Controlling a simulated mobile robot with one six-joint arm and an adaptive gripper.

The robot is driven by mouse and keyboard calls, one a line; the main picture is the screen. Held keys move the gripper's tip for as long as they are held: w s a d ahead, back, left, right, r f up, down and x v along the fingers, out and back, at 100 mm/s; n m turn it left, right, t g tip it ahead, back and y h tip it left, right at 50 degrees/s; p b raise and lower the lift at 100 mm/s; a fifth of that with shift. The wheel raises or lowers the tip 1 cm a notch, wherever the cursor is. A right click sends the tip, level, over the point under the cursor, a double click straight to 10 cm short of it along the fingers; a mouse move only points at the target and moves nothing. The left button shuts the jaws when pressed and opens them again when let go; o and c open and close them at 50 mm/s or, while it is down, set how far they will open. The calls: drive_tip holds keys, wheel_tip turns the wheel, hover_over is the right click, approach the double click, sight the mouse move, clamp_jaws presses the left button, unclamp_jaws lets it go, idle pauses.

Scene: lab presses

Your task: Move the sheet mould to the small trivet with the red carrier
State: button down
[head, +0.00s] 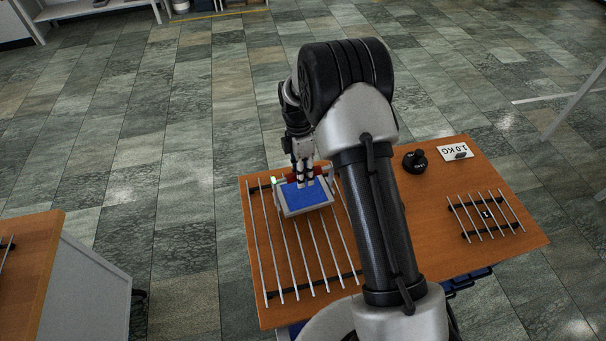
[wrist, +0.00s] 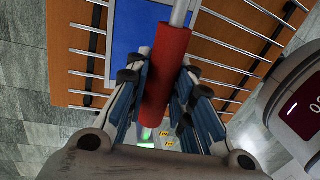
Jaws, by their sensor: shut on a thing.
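The sheet mould (head: 304,197) is a pale grey frame with a blue face, at the far end of the large wire rack. I cannot tell whether it rests on the bars or hangs just above them. The red carrier (head: 321,170) is at its far edge; in the wrist view it is a red grip (wrist: 166,75) on a grey rod, with the blue face (wrist: 128,40) beside it. My gripper (head: 306,182) is shut around the red grip. The small trivet (head: 486,215), with several thin bars and a label, is at the right of the table and empty.
The large rack (head: 300,262) fills the table's left side. A black weight (head: 415,161) and a "1.0 KG" card (head: 455,152) stand at the back right. My arm hides the table's middle. A rounded unit with a dark red display (wrist: 303,107) shows in the wrist view.

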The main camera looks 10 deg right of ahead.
drive_tip(key=shift+w+r+p, duration=0.1)
drive_tip(key=shift+r+p, duration=0.8)
drive_tip(key=shift+r, duration=0.75)
